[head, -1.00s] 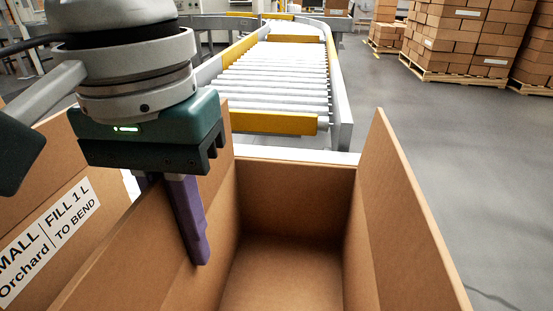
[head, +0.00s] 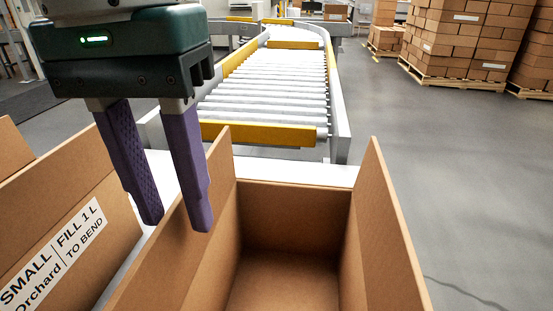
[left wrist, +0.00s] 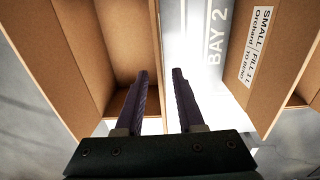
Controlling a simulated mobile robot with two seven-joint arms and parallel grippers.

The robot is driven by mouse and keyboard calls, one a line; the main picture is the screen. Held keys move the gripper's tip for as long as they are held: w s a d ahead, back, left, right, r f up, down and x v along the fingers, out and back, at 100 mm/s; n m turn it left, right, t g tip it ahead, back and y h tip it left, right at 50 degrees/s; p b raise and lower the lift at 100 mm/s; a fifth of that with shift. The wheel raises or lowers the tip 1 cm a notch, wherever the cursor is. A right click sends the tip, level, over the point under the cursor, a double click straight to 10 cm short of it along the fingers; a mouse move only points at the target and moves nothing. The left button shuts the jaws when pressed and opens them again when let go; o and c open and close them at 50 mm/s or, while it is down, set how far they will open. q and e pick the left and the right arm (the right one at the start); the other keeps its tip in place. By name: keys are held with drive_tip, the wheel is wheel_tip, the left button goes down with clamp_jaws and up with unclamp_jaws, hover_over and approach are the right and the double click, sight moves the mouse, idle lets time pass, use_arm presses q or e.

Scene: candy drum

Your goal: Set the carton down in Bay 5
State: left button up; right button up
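An open, empty brown carton (head: 292,215) stands upright at the lower middle of the head view, its side flaps raised. It also shows at the left of the left wrist view (left wrist: 122,40). My left gripper (head: 180,228) is open, its two purple fingers apart, at the carton's left flap. In the picture the flap's top edge runs between the fingers; I cannot tell how far they still overlap it. In the left wrist view the fingers (left wrist: 158,75) hold nothing. A BAY 2 marking (left wrist: 217,35) shows on the white surface; no Bay 5 marking is readable. My right gripper is not in view.
A second carton (head: 95,215) with a "SMALL FILL 1 L" label stands close on the left. A white surface (head: 300,171) lies behind the carton, then a roller conveyor (head: 265,85) with yellow ends. Stacked boxes (head: 465,40) stand far right. The grey floor at right is clear.

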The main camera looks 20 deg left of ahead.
use_arm(q)
drive_tip(key=shift+r+p, duration=0.55)
drive_tip(key=shift+r, duration=1.7)
